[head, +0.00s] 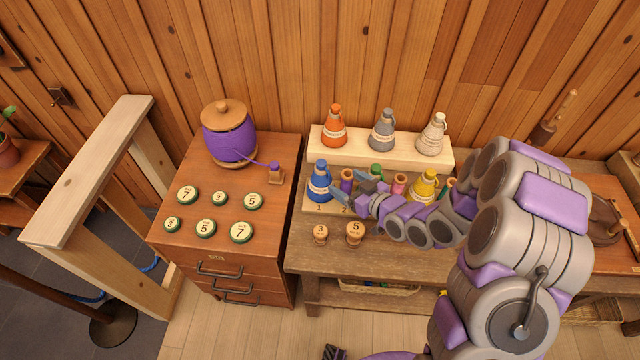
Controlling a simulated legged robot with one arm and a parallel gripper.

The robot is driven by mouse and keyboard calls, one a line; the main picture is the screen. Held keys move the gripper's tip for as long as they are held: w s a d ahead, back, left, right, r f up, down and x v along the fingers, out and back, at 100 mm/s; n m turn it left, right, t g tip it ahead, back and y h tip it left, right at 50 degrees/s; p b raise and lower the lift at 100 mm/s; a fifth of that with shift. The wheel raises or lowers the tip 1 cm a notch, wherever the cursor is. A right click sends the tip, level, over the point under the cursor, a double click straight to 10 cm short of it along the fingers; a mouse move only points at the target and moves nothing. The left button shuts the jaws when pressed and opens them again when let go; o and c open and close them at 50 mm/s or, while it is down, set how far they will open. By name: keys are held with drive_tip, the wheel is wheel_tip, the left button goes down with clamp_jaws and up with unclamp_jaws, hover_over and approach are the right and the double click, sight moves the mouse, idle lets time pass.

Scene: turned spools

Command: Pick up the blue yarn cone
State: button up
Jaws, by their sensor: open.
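The blue yarn cone (318,183) stands upright at the left end of the lower step of a pale wooden two-step rack (318,208). It has a pale label band around its middle. My gripper (350,192) is open just to the right of the blue cone, its fingers pointing left toward it. A finger overlaps the cone's right edge in the picture; I cannot tell whether they touch. My arm comes in from the right and hides part of the lower step.
Orange (334,130), grey (382,132) and cream (433,136) cones stand on the upper step. Two numbered wooden pegs (355,232) stand in front.

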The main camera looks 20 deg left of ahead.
sight(326, 170)
drive_tip(key=x, duration=0.4)
drive_tip(key=b+x, duration=0.1)
drive_tip(key=x, duration=0.4)
drive_tip(key=shift+s+a+f, duration=0.1)
drive_tip(key=shift+a+f, duration=0.15)
drive_tip(key=shift+a, duration=0.1)
drive_tip(key=shift+w+d+b, duration=0.2)
drive_tip(key=shift+w+b, duration=0.1)
drive_tip(key=shift+b, duration=0.1)
drive_tip(key=shift+w+a+f, duration=0.15)
drive_tip(key=shift+w+f, duration=0.1)
drive_tip(key=x, duration=0.2)
drive_tip(key=b+x, duration=0.1)
drive_tip(key=x, duration=0.1)
drive_tip(key=shift+s+a+f, duration=0.1)
drive_tip(key=shift+a+f, duration=0.1)
drive_tip(key=shift+a, duration=0.3)
drive_tip(key=shift+d+r, duration=0.1)
drive_tip(key=shift+d, duration=0.2)
drive_tip(key=shift+d+r, duration=0.1)
drive_tip(key=shift+d, duration=0.3)
drive_tip(key=shift+c, duration=1.4)
drive_tip(key=shift+s+a, duration=0.1)
drive_tip(key=shift+a, duration=0.2)
drive_tip(key=c, duration=0.8)
drive_tip(key=shift+f, duration=0.25)
clamp_jaws()
